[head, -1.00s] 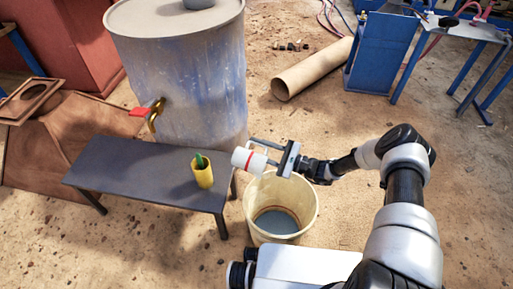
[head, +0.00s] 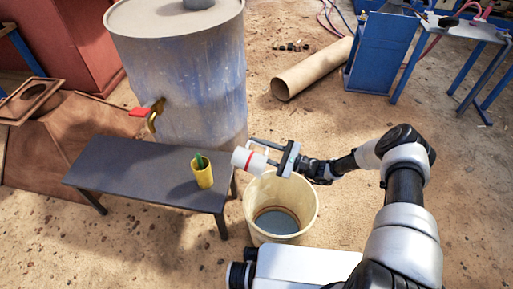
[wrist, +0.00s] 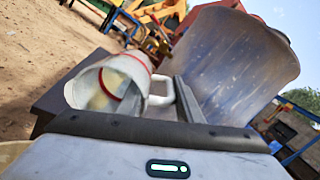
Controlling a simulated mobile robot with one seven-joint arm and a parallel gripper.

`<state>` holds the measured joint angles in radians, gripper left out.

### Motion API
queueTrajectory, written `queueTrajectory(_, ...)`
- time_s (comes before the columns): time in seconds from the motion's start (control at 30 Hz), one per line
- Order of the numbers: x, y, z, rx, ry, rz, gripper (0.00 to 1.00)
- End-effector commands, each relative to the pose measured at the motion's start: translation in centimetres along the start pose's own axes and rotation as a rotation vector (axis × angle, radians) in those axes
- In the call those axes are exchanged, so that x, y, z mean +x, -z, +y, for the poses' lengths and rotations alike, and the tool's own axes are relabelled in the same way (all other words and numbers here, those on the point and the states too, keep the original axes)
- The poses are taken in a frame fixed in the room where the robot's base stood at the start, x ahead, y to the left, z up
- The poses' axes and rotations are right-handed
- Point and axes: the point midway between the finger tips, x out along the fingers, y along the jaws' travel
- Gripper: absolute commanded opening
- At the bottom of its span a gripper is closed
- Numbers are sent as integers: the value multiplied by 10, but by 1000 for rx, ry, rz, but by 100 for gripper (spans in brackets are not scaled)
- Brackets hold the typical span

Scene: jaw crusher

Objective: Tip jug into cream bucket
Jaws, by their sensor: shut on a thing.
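A white jug with a red band (head: 247,160) is held in my gripper (head: 266,157), above the left rim of the cream bucket in the head view. In the wrist view the jug (wrist: 116,82) is tilted on its side, its round opening toward the lower left, and the gripper fingers (wrist: 160,100) are shut on it by its handle side. The cream bucket (head: 256,208) stands on the sandy ground with greyish contents at its bottom. Whether anything is pouring from the jug cannot be seen.
A dark low bench (head: 140,172) with a yellow cup (head: 203,177) holding a green item stands left of the bucket. A large blue-grey drum (head: 185,90) with a tap (head: 154,115) stands behind it. A brown pipe (head: 312,68) lies farther back. Open ground lies right.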

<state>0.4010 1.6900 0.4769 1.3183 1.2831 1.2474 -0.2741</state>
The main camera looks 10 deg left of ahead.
Motion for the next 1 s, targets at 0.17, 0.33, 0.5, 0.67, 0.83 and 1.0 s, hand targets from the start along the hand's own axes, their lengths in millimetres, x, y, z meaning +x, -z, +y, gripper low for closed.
queueTrajectory(0.17,1,-4,-2,0,-9,15,0)
queueTrajectory(0.33,2,-8,-4,2,-46,81,0)
queueTrajectory(0.5,2,-9,-5,3,-86,152,0)
queueTrajectory(0.67,2,-10,-5,5,-124,220,0)
queueTrajectory(0.83,2,-11,-6,7,-165,297,0)
queueTrajectory(1.0,3,-13,-7,9,-210,376,0)
